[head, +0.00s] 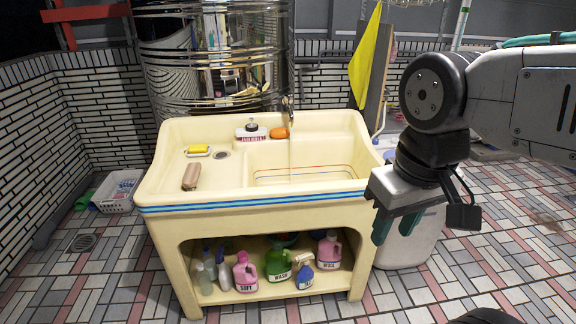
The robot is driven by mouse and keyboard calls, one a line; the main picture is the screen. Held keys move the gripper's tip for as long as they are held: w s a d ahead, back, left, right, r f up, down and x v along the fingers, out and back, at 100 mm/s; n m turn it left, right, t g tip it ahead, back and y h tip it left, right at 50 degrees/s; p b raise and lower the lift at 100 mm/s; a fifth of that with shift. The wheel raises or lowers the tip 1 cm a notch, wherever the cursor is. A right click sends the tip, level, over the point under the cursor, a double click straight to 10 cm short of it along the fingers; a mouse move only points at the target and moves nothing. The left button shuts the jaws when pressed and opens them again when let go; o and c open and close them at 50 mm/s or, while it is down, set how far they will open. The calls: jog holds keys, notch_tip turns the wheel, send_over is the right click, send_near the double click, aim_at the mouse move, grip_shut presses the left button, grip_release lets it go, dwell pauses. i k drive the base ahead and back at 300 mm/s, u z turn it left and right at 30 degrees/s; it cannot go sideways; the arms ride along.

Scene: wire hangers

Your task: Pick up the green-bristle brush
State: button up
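I cannot make out green bristles anywhere in the head view. A brown, oblong block (191,177) lies on the left front ledge of the cream sink (330,207); it may be a wooden brush back, but its underside is hidden. My gripper (396,228) hangs at the right, in front of the sink's right corner, pointing down. Its two teal fingers are apart with nothing seen between them. It is far to the right of the brown block and does not touch the sink as far as I can tell.
A yellow soap (199,149), a white soap dispenser (250,131) and an orange soap (279,133) stand on the sink. Several bottles, including a green one (278,266), fill the shelf below. A white basket (117,190) lies left. A whitish bin (412,240) stands behind my gripper.

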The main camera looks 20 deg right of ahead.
aim_at(191, 179)
jog(key=u, duration=1.55)
jog(key=i, duration=4.7)
jog(key=z, duration=1.15)
jog(key=i, duration=1.3)
jog(key=z, duration=3.25)
